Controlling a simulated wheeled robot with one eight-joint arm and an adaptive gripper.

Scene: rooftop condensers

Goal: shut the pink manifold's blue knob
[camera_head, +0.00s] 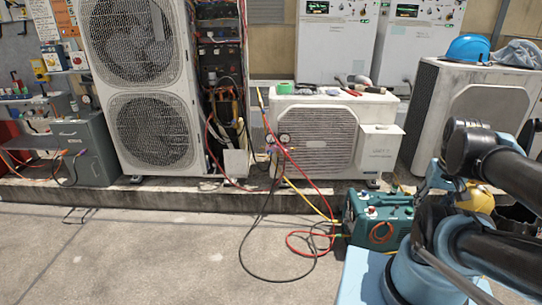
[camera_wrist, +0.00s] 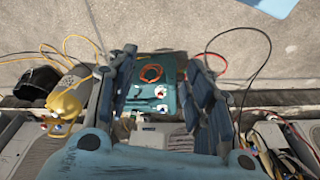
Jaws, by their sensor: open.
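The gauge manifold (camera_head: 277,147) hangs in front of the small middle condenser in the head view, with a round gauge and hoses running down from it. It is too small there to make out a pink body or the blue knob, or how the knob is turned. I cannot pick the manifold out in the wrist view. My gripper (camera_wrist: 163,62) is open and empty in the wrist view, its two fingers spread with the green machine (camera_wrist: 172,88) showing beyond and between them. In the head view my arm is at the right, well apart from the manifold.
The green machine (camera_head: 375,217) stands on the ground right of the manifold. Red, yellow and black hoses (camera_head: 268,222) loop on the concrete below it. The small condenser (camera_head: 315,135) sits on a low ledge, with a tall condenser (camera_head: 140,85) left. Open floor (camera_head: 130,255) lies front left.

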